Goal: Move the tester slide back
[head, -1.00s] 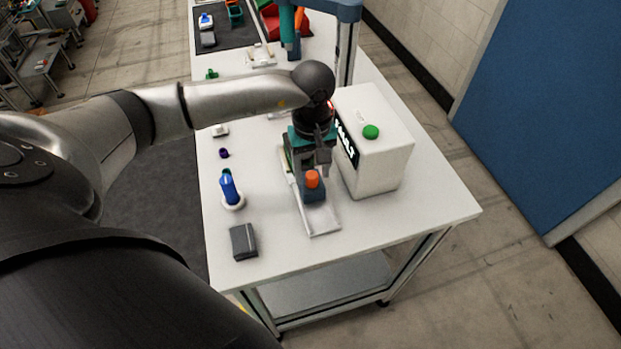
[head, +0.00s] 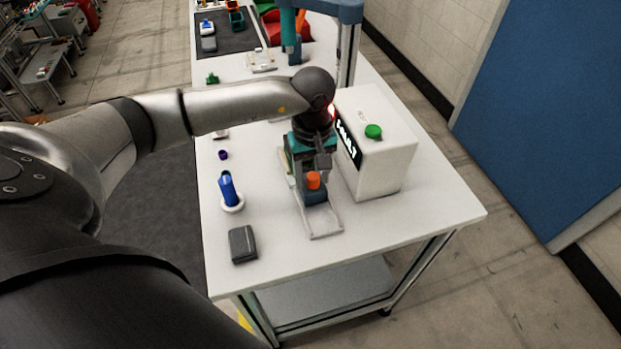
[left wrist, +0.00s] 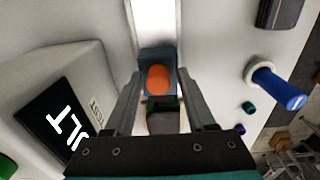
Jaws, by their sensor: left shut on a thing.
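The tester is a white box (head: 378,160) with a green button (head: 373,132) on top and a dark display with white letters, partly hidden by my arm. Beside it a pale rail (head: 324,222) runs along the table. On the rail sits the slide, a dark blue block (head: 314,196) with an orange knob (head: 313,180). My left gripper (left wrist: 160,82) points down over the slide, its fingers shut on the blue block either side of the orange knob, which also shows in the left wrist view (left wrist: 158,79). A dark piece (left wrist: 163,118) with a green edge lies behind the knob.
A blue and white upright item (head: 229,192), a grey box (head: 243,244) and a small purple piece (head: 223,155) stand left of the rail. A teal post (head: 291,38) stands farther back. The table's front right is clear.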

